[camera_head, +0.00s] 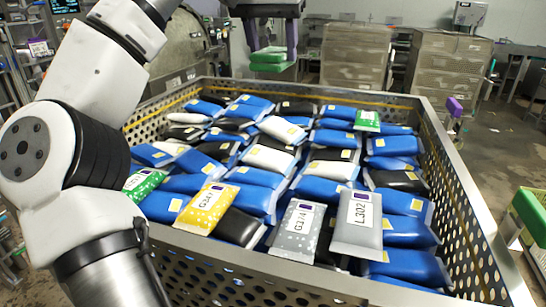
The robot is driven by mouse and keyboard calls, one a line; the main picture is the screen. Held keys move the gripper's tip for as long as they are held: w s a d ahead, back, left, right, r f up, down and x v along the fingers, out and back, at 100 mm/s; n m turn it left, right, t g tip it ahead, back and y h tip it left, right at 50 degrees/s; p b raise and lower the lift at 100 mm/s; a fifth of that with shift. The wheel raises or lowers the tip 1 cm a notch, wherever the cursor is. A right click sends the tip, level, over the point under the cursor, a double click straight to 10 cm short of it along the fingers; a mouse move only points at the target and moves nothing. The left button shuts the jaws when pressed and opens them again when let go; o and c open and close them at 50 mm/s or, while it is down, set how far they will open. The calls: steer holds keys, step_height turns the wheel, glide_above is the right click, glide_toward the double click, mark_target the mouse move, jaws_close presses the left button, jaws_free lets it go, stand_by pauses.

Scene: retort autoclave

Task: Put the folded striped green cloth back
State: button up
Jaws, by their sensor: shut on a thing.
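My gripper (270,42) hangs at the top middle of the head view, its two purple fingers pointing down. It is shut on the folded green cloth (268,61), which shows as flat stacked green layers between and below the fingertips. The stripes cannot be made out at this size. The cloth is in the air, in line with the space behind the far rim of the perforated metal basket (300,85). Its height above anything below is hard to tell. My white arm reaches up along the left side and leaves the picture at the top.
The basket is full of blue, black and white pouches, with yellow, grey and green ones among them. Stacked perforated crates (357,58) stand behind, with more (446,75) to their right. A green-topped object (530,213) is at the right edge.

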step_height(320, 180, down, 14)
steer(key=shift+a+r+b, duration=0.1)
steer(key=shift+r+b, duration=0.05)
steer(key=shift+b, duration=0.2)
steer(key=shift+w+f+p, duration=0.1)
steer(key=shift+f+p, duration=0.4)
steer(key=shift+f, duration=2.25)
steer(key=shift+f, duration=0.15)
steer(key=o, duration=0.9)
steer(key=shift+o, duration=0.2)
steer(key=d+b+v, duration=0.1)
steer(key=b+v, duration=0.2)
steer(key=v, duration=1)
steer(key=shift+s+r, duration=0.3)
steer(key=shift+a, duration=0.15)
